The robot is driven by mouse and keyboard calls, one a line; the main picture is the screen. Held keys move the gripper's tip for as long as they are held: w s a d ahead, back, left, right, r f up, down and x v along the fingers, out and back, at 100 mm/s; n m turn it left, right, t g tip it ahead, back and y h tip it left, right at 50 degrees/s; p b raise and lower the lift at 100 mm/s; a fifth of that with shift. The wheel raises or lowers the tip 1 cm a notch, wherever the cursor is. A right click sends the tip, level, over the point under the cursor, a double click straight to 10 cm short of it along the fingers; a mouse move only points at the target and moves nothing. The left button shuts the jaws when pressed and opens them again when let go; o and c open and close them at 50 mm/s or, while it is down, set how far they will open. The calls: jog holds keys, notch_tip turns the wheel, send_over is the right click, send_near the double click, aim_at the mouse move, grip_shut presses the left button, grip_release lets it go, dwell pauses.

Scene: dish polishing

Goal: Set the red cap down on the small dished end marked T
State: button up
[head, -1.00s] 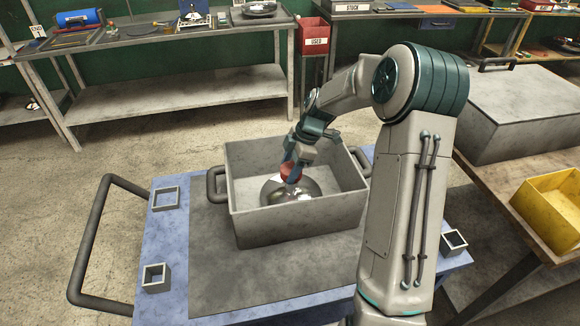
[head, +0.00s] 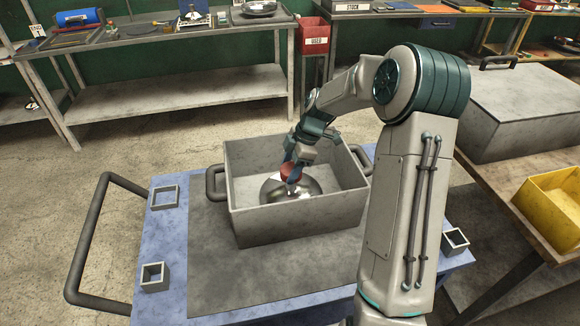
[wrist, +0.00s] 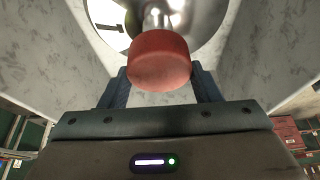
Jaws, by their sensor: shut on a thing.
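The red cap (head: 289,169) is between the fingers of my gripper (head: 291,172), which is shut on it. In the wrist view the cap (wrist: 159,60) shows large between the blue fingers. A shiny metal neck (wrist: 158,18) lies between the cap and the dish; I cannot tell which it belongs to. The polished dished end (head: 312,189) lies in the grey bin, below the cap. It also shows at the top of the wrist view (wrist: 205,20). No T is readable on it. I cannot tell whether the cap touches it.
The grey bin's walls (head: 300,222) surround the dish and my gripper on all sides. The bin stands on a dark mat (head: 215,285) on a blue cart (head: 180,225) with small square holders at its corners. A yellow bin (head: 552,205) stands at the right.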

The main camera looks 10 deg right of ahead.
jog(key=shift+f+b, duration=0.95)
jog(key=shift+f, duration=0.3)
jog(key=o, duration=1)
jog(key=b+v, duration=0.1)
jog(key=v, duration=1.3)
jog(key=shift+a, duration=0.15)
